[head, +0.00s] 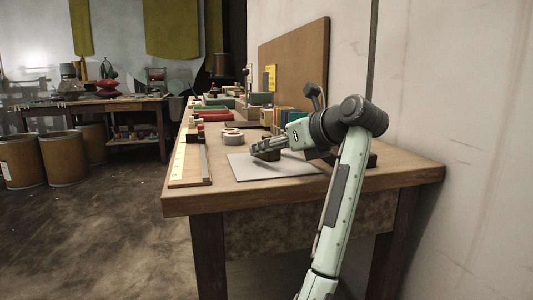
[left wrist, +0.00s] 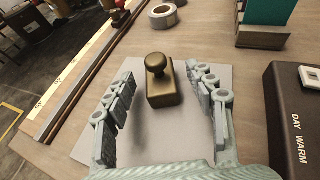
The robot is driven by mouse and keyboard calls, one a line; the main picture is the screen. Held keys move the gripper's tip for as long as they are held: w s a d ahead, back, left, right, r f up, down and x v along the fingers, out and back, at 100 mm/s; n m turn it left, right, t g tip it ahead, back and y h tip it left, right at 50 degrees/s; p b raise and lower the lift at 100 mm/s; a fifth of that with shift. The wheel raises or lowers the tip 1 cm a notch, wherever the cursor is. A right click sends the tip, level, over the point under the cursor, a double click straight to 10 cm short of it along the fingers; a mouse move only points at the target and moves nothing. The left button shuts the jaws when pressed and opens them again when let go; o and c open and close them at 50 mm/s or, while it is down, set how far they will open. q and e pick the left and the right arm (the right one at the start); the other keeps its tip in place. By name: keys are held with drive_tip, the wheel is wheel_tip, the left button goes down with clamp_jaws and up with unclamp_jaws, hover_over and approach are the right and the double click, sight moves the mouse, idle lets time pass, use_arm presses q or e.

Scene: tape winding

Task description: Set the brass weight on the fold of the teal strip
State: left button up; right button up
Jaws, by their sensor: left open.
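The brass weight (left wrist: 162,85), a dark block with a round knob on top, stands upright on a pale grey sheet (left wrist: 150,150) in the left wrist view. My left gripper (left wrist: 161,72) is open, with one finger on each side of the weight and a visible gap on both sides. In the head view the same gripper (head: 256,147) reaches left, low over the sheet (head: 245,174), and partly hides the weight (head: 266,156). I cannot make out the teal strip or its fold on the sheet. My right gripper is not in view.
A ruler (head: 180,166) lies along the bench's left edge. A grey tape roll (head: 232,136) sits beyond the sheet. A dark box marked DAY WARM (left wrist: 290,115) and a dark holder with a teal panel (left wrist: 281,12) stand to the right in the wrist view.

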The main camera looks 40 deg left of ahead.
use_arm(q)
drive_tip(key=shift+x, duration=1.2)
drive_tip(key=shift+r, duration=0.1)
clamp_jaws()
